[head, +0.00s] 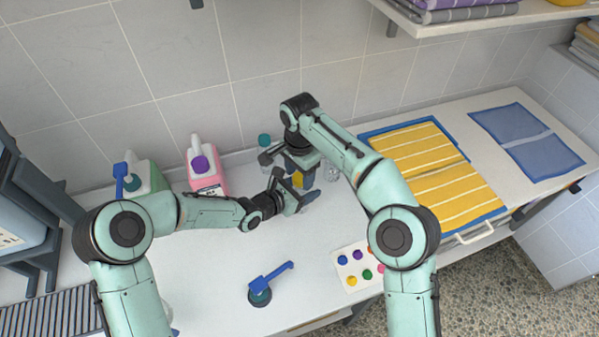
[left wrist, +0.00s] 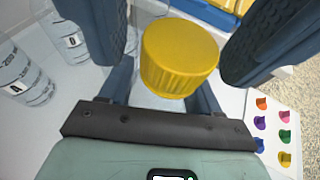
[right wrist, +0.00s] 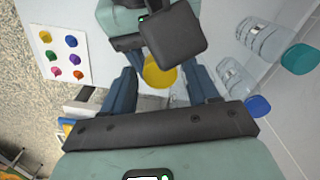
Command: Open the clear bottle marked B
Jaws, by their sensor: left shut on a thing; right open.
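A yellow cap (left wrist: 180,58) sits on a bottle between my grippers; it also shows in the head view (head: 297,181) and right wrist view (right wrist: 160,72). My left gripper (head: 296,196) is shut on this bottle below the cap. The bottle's body is mostly hidden and I cannot read its letter. My right gripper (head: 301,170) is open, its fingers on either side of the cap and apart from it. A clear bottle marked A (left wrist: 28,78) stands to the left in the left wrist view. Another clear bottle (left wrist: 72,38) stands beside it, its letter unclear.
A pink jug (head: 208,180) and a green-and-white container (head: 143,176) stand along the wall.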

